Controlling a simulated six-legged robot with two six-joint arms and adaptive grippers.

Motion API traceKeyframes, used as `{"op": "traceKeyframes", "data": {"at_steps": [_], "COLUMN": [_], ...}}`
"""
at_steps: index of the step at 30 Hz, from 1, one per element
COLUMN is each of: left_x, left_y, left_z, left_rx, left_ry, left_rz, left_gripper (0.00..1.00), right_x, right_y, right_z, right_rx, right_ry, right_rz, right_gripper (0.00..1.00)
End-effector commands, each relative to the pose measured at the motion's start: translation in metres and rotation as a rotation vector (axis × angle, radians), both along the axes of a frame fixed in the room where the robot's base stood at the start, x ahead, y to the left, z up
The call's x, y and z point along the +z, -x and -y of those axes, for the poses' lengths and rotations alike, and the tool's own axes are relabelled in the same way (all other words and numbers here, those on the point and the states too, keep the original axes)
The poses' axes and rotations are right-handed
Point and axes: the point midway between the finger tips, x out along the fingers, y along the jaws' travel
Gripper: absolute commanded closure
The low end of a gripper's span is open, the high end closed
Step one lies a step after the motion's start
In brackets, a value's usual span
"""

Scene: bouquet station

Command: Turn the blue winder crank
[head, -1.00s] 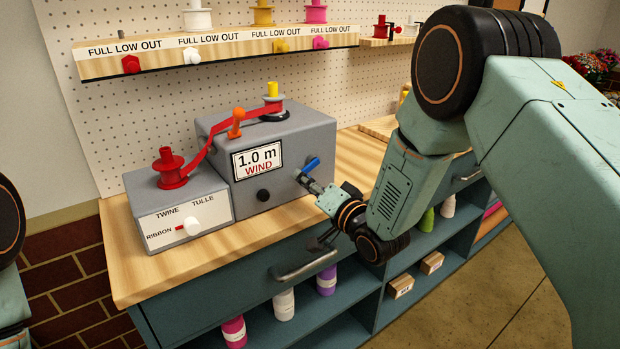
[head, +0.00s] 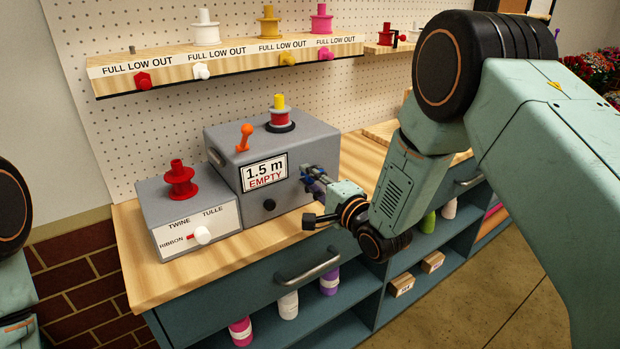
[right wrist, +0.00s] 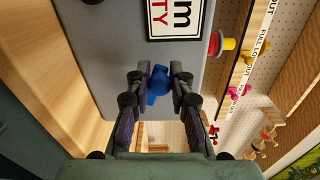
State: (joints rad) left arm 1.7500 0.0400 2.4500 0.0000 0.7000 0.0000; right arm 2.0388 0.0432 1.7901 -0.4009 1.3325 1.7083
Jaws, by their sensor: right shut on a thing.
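The blue winder crank (right wrist: 157,84) sits on the front face of the grey winder box (head: 222,141). My right gripper (right wrist: 158,78) is shut on it, with one finger on each side, in the right wrist view. In the head view the right gripper (head: 312,180) is at the box's front right and mostly hides the crank. The display (head: 264,173) reads "1.5 m EMPTY". A red spool (head: 180,180) stands on the lower selector box, and a spool with red windings and a yellow top (head: 280,118) stands on the winder. My left gripper is not in view.
The selector box (head: 197,222) has a white knob by RIBBON. An orange lever (head: 244,138) and a black knob (head: 269,205) are on the winder. A shelf of spools (head: 225,60) runs above. A drawer handle (head: 308,267) sticks out below the counter.

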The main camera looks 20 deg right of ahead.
Motion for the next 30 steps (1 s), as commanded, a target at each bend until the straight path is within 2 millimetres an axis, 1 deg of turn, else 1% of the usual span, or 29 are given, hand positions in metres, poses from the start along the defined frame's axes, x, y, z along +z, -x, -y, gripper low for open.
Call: {"op": "traceKeyframes", "data": {"at_steps": [1,19,20,27,30], "left_x": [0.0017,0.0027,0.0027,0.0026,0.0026], "left_y": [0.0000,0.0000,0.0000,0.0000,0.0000], "left_z": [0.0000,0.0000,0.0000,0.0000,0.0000], "left_rx": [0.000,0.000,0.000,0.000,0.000], "left_ry": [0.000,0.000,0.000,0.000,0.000], "left_rz": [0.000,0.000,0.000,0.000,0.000], "left_gripper": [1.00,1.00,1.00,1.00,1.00], "right_x": [0.0073,0.0082,0.0081,0.0053,0.0044], "right_y": [-0.0029,-0.0034,-0.0035,-0.0021,-0.0016], "right_z": [0.0018,0.0032,0.0033,0.0025,0.0021], "right_rx": [-0.005,-0.007,-0.007,-0.005,-0.004], "right_ry": [-0.012,-0.041,-0.041,-0.040,-0.040], "right_rz": [0.012,0.002,0.002,-0.005,-0.007], "right_gripper": [1.00,1.00,0.76,0.56,0.56]}}
